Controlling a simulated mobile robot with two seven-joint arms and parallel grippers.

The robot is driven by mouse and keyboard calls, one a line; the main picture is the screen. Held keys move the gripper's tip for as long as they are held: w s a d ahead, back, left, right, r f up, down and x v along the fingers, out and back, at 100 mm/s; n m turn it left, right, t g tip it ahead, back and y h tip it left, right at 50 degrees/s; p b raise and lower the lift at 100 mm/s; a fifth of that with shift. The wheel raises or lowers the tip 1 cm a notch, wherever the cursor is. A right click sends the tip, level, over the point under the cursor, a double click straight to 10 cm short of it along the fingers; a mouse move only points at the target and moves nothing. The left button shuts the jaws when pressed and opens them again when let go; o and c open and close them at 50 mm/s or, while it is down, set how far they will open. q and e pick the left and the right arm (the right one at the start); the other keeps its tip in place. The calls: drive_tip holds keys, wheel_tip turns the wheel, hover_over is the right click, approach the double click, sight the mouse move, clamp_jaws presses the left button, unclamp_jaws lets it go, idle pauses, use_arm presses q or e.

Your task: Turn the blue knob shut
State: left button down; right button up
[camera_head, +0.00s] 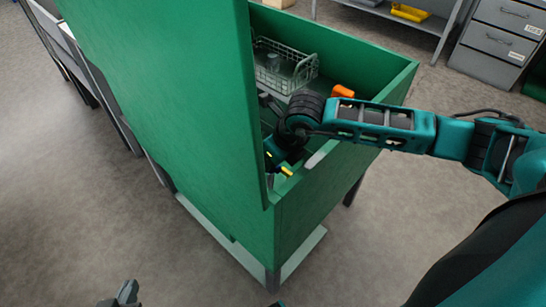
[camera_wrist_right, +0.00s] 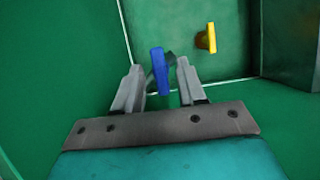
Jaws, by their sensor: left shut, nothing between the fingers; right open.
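The blue knob (camera_wrist_right: 158,72) shows in the right wrist view as an upright, narrow blue handle against a green wall. My right gripper (camera_wrist_right: 160,68) is open, with one grey finger on each side of the knob. There seems to be a gap on both sides, and I cannot tell whether either finger touches it. In the head view my right arm reaches into the green box, and its gripper is mostly hidden there. My left gripper (camera_head: 125,293) is shut and empty at the bottom left of the head view, outside the box.
A yellow handle (camera_wrist_right: 206,39) is beside the blue knob. The green box (camera_head: 310,195) has tall walls around my right arm. A wire basket (camera_head: 288,66) and an orange object (camera_head: 342,91) are inside. Grey drawers (camera_head: 500,40) stand at the back right.

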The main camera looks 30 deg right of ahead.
drive_tip(key=p+v, duration=0.2)
drive_tip(key=v, duration=1)
drive_tip(key=shift+s+r, duration=0.15)
drive_tip(key=shift+r, duration=0.1)
drive_tip(key=shift+d, duration=0.1)
drive_tip(key=shift+r, duration=0.1)
